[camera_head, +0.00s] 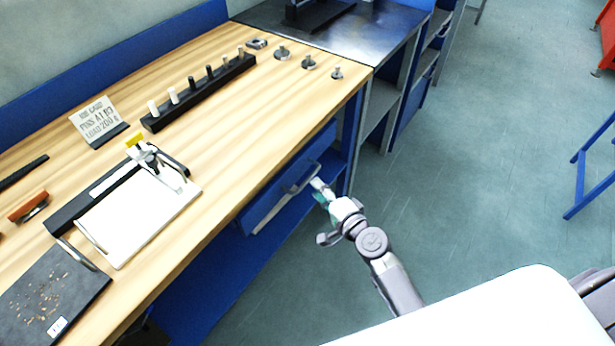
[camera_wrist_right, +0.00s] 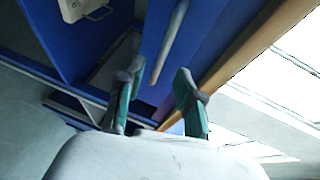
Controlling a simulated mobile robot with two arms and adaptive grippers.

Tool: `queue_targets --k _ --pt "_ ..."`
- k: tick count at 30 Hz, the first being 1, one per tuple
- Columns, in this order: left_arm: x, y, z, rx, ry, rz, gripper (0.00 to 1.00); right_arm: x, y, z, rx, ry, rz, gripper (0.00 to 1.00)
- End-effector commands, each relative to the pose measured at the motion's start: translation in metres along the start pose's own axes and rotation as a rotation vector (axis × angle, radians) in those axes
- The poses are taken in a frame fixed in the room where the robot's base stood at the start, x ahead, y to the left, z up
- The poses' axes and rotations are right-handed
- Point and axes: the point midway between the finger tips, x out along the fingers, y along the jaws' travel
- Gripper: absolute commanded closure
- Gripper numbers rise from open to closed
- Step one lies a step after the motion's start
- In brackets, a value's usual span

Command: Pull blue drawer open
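The blue drawer (camera_head: 270,204) is under the front edge of the wooden bench, with a grey bar handle (camera_head: 299,180) on its front. The drawer looks shut or nearly so. My right gripper (camera_head: 319,190) is close to the handle in the head view. In the right wrist view, the two green-padded fingers of my right gripper (camera_wrist_right: 158,88) are spread apart. The handle (camera_wrist_right: 171,42) runs ahead of and between the fingers, with no clear contact. The blue drawer front (camera_wrist_right: 205,45) lies behind it. My left gripper is not in view.
The wooden bench top (camera_head: 225,120) holds a black peg rack (camera_head: 200,92), a white board (camera_head: 140,215) and a dark mat (camera_head: 50,300). Blue shelving continues past the bench's right end. The floor (camera_head: 450,180) to the right is clear up to a blue stand (camera_head: 580,185).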

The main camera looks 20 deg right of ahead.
Motion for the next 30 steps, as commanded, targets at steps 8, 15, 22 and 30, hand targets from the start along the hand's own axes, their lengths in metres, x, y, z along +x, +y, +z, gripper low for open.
queue_targets --k 8,15,22,30 --pt "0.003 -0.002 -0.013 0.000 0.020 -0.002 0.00 0.047 0.001 0.000 0.000 0.001 0.000 0.63" --pt "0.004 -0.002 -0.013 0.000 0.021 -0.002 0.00 0.059 0.001 0.000 -0.001 0.000 0.001 0.63" --pt "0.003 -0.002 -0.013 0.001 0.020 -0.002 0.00 0.059 0.001 0.000 -0.001 0.000 0.001 0.65" --pt "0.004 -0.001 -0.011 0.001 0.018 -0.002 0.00 0.058 0.001 0.000 -0.001 0.000 0.001 1.00"
